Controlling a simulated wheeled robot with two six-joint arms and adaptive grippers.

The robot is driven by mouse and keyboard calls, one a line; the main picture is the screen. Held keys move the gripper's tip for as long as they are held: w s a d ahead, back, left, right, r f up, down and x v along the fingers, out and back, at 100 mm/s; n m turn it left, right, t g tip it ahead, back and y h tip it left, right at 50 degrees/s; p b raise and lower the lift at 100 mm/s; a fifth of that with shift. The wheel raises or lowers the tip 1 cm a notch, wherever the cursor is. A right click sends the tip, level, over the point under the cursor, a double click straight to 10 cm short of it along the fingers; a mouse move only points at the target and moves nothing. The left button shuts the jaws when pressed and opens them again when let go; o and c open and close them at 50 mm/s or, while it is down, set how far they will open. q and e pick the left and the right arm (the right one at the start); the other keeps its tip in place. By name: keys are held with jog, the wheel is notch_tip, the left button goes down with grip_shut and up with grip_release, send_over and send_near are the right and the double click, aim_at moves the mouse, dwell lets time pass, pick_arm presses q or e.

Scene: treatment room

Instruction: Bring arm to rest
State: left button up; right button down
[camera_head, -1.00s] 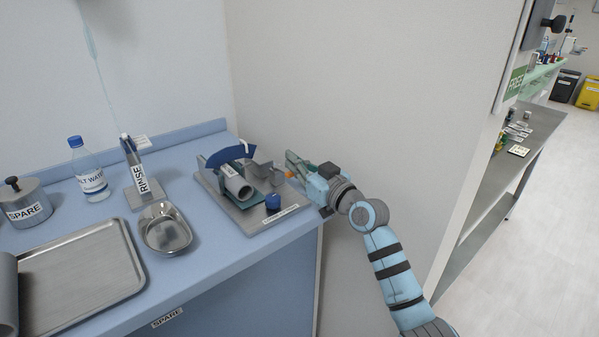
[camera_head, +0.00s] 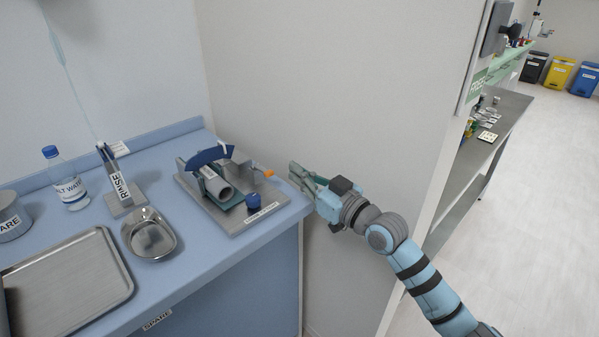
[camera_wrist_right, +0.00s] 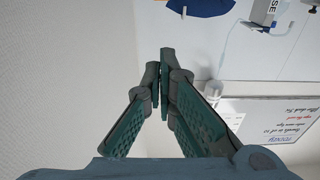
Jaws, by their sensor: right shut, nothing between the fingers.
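My right gripper (camera_head: 298,175) is at the right end of the blue counter, just right of the metal fixture plate. It is shut with nothing between its fingers. In the right wrist view its fingertips (camera_wrist_right: 166,55) meet, with a pale wall to the left. My right arm (camera_head: 410,262) reaches in from the lower right. The fixture (camera_head: 250,217) on the counter carries a grey tube (camera_head: 223,191), a dark blue curved piece (camera_head: 208,156), a blue knob (camera_head: 254,201) and a small orange part (camera_head: 269,172). My left gripper is not in view.
On the counter stand a RINSE holder (camera_head: 121,196), a metal bowl (camera_head: 150,240), a water bottle (camera_head: 67,184), a SPARE pot (camera_head: 10,221) and a metal tray (camera_head: 118,284). A wall (camera_head: 330,90) rises behind my gripper. A shelf (camera_head: 510,110) and open floor lie to the right.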

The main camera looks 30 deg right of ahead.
dwell(0.3)
jog(key=s+a+f+g+h, duration=0.1)
jog(key=s+a+f+g, duration=0.25)
jog(key=s+f, duration=0.5)
jog(key=s+a+f+g+h, duration=0.2)
jog(key=s+f+g, duration=0.25)
jog(key=f, duration=0.75)
jog(key=s+d+f+m+g+h, duration=0.1)
jog(key=s+f+g+h, duration=0.2)
jog(key=s, duration=0.8)
jog(key=s+d+f+m+g, duration=0.25)
jog(key=s+f, duration=0.25)
jog(key=s, duration=0.5)
notch_tip(320, 180, down, 17)
jog(key=s+d+g+p, duration=0.1)
jog(key=s+g+p, duration=0.1)
jog(key=p, duration=0.1)
jog(key=s+f+g+p, duration=0.1)
jog(key=s+f+p, duration=0.1)
jog(key=s+f, duration=0.7)
jog(key=s, duration=0.4)
jog(key=shift+d+f+p, duration=0.35)
jog(key=shift+f+p, duration=0.05)
